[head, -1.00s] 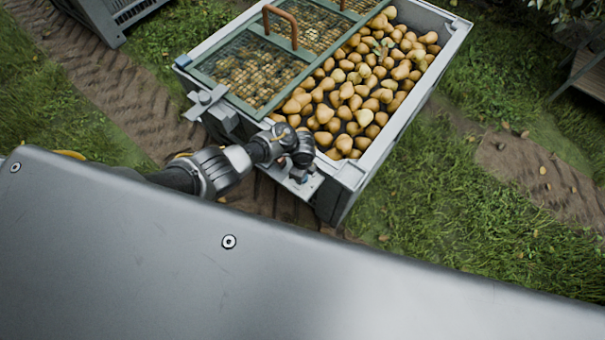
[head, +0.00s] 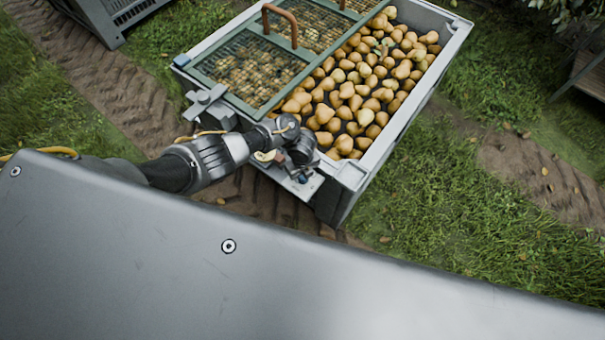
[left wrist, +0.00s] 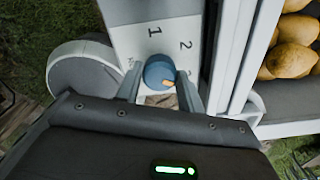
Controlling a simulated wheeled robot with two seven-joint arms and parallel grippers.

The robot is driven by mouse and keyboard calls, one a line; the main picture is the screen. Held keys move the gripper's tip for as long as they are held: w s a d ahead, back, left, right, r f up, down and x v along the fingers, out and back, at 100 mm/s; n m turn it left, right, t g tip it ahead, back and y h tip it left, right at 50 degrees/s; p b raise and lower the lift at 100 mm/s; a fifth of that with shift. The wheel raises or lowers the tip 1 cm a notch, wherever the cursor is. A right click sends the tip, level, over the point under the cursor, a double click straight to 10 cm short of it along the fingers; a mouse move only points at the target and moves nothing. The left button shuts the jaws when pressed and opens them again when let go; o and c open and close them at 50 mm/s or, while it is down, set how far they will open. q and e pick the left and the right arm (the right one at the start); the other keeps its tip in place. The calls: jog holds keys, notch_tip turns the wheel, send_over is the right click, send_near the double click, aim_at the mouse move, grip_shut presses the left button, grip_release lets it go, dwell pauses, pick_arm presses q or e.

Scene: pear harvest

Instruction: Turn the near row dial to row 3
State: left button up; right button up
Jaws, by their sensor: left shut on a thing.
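The near row dial is a round blue knob (left wrist: 156,70) with an orange mark on its lower right edge in the left wrist view. It sits on a pale plate (left wrist: 128,38) with a printed 1 above it and a 2 at its upper right. No 3 can be read. The mark points below the 2, toward the right finger. My left gripper (left wrist: 159,88) is shut on the dial, one finger on each side. In the head view my left gripper (head: 302,172) is at the near corner of the bin and largely hides the dial. My right gripper is not in view.
The grey bin (head: 405,118) holds many pears (head: 370,85). A green mesh lid (head: 235,97) with a brown handle (head: 281,22) covers its left part. A grey latch (head: 207,100) juts from the near left edge. Grass lies to the right.

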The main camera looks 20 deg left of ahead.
pick_arm(q)
jog(key=shift+d, duration=0.1)
jog(key=o, duration=1)
notch_tip(320, 180, up, 11)
jog(key=p, duration=0.3)
jog(key=shift+f+p, duration=0.1)
jog(key=shift+p, duration=0.25)
